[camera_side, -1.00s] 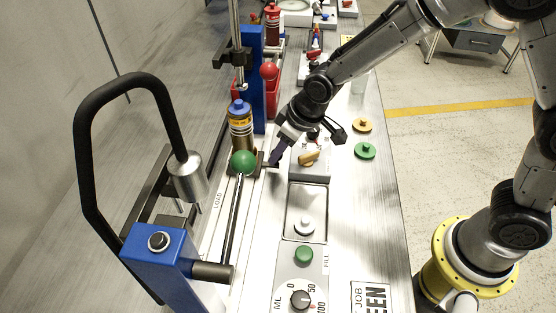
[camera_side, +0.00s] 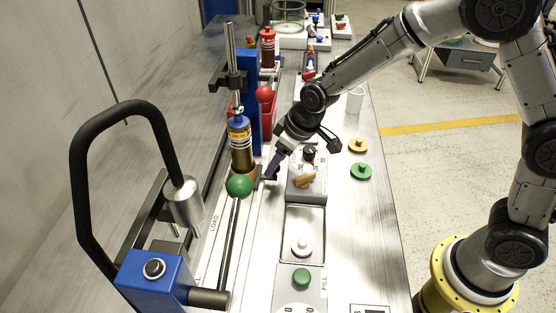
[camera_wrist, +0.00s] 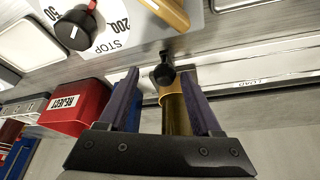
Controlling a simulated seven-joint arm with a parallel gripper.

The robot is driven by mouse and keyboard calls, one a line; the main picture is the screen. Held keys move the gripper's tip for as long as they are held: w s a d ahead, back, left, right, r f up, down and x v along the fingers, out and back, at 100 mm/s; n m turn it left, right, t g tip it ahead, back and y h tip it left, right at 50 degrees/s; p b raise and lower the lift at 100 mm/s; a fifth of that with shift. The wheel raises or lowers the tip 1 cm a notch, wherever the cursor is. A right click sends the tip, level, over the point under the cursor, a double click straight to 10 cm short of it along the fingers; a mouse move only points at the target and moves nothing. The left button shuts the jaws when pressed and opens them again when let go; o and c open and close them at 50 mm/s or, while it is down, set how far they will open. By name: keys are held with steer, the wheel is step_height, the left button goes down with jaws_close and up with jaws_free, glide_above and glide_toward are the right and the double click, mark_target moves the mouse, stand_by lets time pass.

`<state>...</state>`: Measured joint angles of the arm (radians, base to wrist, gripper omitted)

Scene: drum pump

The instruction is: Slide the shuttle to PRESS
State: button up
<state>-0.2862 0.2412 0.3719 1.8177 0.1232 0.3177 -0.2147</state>
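The shuttle's black knob (camera_wrist: 163,72) shows in the wrist view between my fingertips, with space on both sides. An amber bottle (camera_side: 241,158) with a blue cap stands upright in the shuttle's holder, on the track beside the blue press column (camera_side: 250,95). In the wrist view the bottle (camera_wrist: 177,112) is partly hidden behind my right finger. My gripper (camera_side: 270,176) is low, just right of the bottle; it also shows in the wrist view (camera_wrist: 160,76), fingers apart. A LOAD label (camera_side: 214,223) lies along the track, nearer the camera. I see no readable PRESS label.
A red REJECT bin (camera_wrist: 75,107) is left of my fingers. A blue block (camera_side: 154,278) stands at front left.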

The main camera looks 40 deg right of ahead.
steer(key=shift+s, duration=0.1)
steer(key=v, duration=1.3)
steer(key=shift+r, duration=0.4)
steer(key=shift+s, duration=0.1)
steer(key=s+d+r+m+t, duration=0.2)
steer(key=s+d+r, duration=0.6)
steer(key=r, duration=0.1)
steer(key=s+d+f+m+h, duration=0.1)
steer(key=s+d+f, duration=0.1)
steer(key=s, duration=0.5)
steer(key=s+d+f+m, duration=0.1)
steer(key=s+d+f, duration=0.1)
steer(key=s, duration=0.6)
steer(key=shift+s+f+g+h, duration=0.3)
steer(key=shift+f+h, duration=0.1)
steer(key=shift+f, duration=0.4)
